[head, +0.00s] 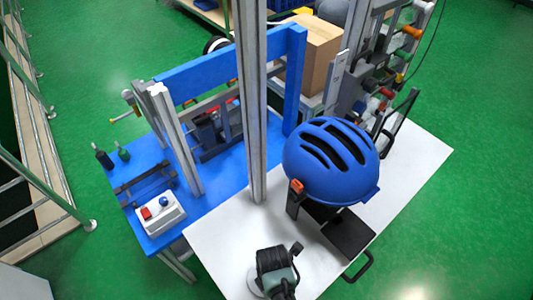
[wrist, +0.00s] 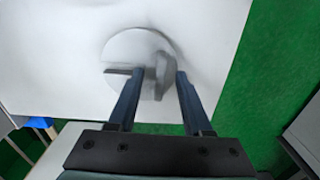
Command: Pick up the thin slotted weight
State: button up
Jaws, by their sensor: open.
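The slotted weight (wrist: 130,48) is a pale grey round disc on the white table, seen in the wrist view. A dark slot shows at its left side, and a grey upright piece (wrist: 160,68) rises at its right side. My gripper (wrist: 159,74) is open above the disc, its two dark fingers apart with the upright piece between them, closer to the right finger. Contact cannot be told. In the head view my gripper (head: 276,262) is over the front of the table and hides most of the disc; a pale edge (head: 254,284) shows beside it.
The white table (head: 225,245) has bare room left of the disc. A blue helmet (head: 330,160) on a dark stand (head: 345,232) is behind right. A grey post (head: 252,110) rises behind. A blue bench (head: 225,175) holds a control box (head: 160,213).

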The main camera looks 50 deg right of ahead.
grip_shut()
dwell(1.3)
jog(key=shift+w+d, duration=0.1)
